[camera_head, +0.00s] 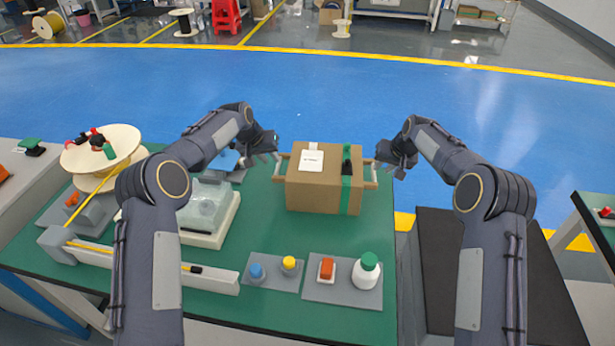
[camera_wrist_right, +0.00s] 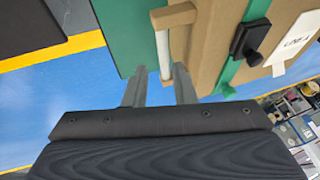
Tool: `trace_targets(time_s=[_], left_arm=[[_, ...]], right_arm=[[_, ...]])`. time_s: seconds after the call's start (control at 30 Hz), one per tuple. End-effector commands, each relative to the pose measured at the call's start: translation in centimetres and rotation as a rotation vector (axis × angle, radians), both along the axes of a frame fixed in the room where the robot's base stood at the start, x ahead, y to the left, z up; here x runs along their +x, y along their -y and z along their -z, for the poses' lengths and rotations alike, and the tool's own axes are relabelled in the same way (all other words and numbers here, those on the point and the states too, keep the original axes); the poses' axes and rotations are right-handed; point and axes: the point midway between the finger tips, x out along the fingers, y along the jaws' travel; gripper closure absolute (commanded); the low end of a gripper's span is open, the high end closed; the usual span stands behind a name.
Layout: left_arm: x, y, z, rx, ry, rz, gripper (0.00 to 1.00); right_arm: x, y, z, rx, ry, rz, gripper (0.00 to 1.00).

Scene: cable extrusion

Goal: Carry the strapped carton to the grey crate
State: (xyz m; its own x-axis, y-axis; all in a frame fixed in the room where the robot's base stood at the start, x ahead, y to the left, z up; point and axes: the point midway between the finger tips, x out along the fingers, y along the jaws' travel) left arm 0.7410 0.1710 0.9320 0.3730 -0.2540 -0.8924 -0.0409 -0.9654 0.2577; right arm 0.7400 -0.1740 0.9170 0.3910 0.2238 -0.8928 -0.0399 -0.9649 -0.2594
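The brown carton (camera_head: 310,190) stands upright on the green table (camera_head: 235,295), with a green strap (camera_head: 346,187), a black buckle, a white label and a handle on each side. My left gripper (camera_head: 270,157) is at the left handle (camera_head: 281,166), its fingers apart. My right gripper (camera_head: 390,168) is at the right handle (camera_head: 371,174). I cannot make out a grey crate for certain.
A dark, flat-looking surface (camera_head: 437,250) lies right of the table. The blue floor beyond is clear.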

Motion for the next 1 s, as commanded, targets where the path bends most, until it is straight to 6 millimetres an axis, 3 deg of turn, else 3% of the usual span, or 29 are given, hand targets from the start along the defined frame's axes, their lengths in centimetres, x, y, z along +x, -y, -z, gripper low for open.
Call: trace_targets(time_s=[0.47, 1.0], left_arm=[[0.6, 0.4, 1.3, -0.001, -0.003, -0.003, 0.76], [3.2, 2.1, 7.5, -0.001, -0.003, -0.003, 0.76]], right_arm=[[0.6, -0.5, 1.3, -0.003, -0.002, -0.002, 0.76], [3.3, -2.0, 7.4, -0.003, -0.001, -0.002, 0.76]])
